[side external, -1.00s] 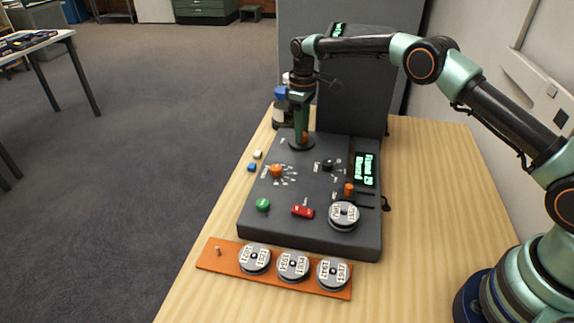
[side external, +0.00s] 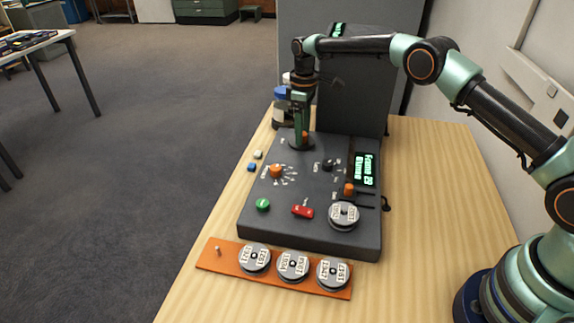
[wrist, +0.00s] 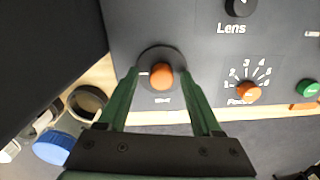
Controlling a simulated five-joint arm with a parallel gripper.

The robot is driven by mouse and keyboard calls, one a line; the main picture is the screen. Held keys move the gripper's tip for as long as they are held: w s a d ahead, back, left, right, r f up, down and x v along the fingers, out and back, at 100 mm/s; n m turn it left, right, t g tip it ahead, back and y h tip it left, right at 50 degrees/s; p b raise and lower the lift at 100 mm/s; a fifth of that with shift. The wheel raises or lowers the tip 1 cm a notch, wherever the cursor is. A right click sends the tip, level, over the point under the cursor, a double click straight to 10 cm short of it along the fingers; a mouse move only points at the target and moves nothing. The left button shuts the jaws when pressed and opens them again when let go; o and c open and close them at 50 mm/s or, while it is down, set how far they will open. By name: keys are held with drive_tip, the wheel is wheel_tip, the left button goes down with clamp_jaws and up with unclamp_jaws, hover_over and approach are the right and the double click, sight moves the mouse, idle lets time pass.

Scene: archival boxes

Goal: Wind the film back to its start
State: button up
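The grey film viewer (side external: 290,205) stands on the wooden table. A dark round disc (side external: 301,144) with an orange handle knob (side external: 305,135) sits at its back left. My gripper (side external: 302,130) points down over this disc. In the wrist view, the green fingers of my gripper (wrist: 161,72) stand on either side of the orange knob (wrist: 162,77), with gaps visible on both sides. A film reel (side external: 344,214) sits at the front right of the viewer. The small green-lit display (side external: 365,169) seems to show a frame number, too small to read surely.
An orange rack (side external: 226,256) with several labelled reels lies in front of the viewer. A red lever (side external: 302,211), a green button (side external: 263,204) and an orange focus knob (side external: 276,171) are on the panel. Blue-capped bottles (side external: 281,106) stand behind left. Table at right is clear.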

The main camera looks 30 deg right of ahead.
drive_tip(key=shift+a, duration=0.1)
wheel_tip(320, 180, up, 12)
idle(0.6)
idle(0.4)
